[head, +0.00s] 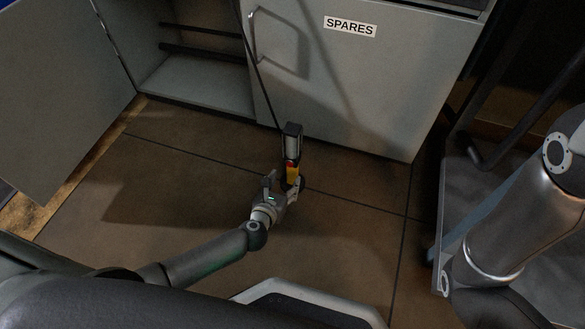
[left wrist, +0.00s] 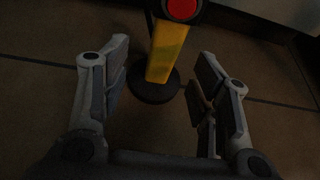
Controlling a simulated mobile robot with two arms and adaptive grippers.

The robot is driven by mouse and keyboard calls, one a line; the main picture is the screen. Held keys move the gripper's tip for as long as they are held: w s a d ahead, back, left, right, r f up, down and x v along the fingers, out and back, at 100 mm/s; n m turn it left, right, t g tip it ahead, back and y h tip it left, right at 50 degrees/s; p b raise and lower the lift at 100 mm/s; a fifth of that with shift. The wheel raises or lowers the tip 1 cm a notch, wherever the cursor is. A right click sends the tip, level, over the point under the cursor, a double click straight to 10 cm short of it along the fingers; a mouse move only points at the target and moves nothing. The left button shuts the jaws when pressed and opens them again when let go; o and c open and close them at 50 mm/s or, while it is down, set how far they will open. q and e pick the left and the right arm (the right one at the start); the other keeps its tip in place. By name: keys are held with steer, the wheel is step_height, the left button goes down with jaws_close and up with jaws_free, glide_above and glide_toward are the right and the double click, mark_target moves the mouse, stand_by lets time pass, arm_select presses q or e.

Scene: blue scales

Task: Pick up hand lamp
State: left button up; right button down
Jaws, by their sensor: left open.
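The hand lamp (head: 291,147) is upright in the head view, with a dark top, a pale lens and a yellow and red lower body. A black cord runs beside it from above. My left gripper (head: 284,184) is open at its lower part. In the left wrist view the lamp's yellow body (left wrist: 167,50), a red round part and a dark round base show between the two fingers of my left gripper (left wrist: 164,65). I see gaps on both sides, so the fingers do not close on it. My right gripper is out of view.
A grey cabinet with a closed SPARES door (head: 350,75) stands behind the lamp. The cabinet's left compartment (head: 200,85) is open, its door (head: 65,80) swung out at left. A grey platform (head: 470,200) is at right. Brown floor tiles (head: 190,190) lie clear at left.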

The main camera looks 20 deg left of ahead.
mark_target(291, 175)
arm_select(q)
steer(key=shift+b+x, duration=0.4)
steer(key=shift+x, duration=0.85)
steer(key=b+x, duration=0.4)
steer(key=shift+w+d+f, duration=0.1)
steer(key=shift+d+f, duration=0.1)
steer(key=shift+f, duration=0.1)
steer(key=shift+w, duration=0.35)
steer(key=shift+c, duration=0.4)
jaws_close()
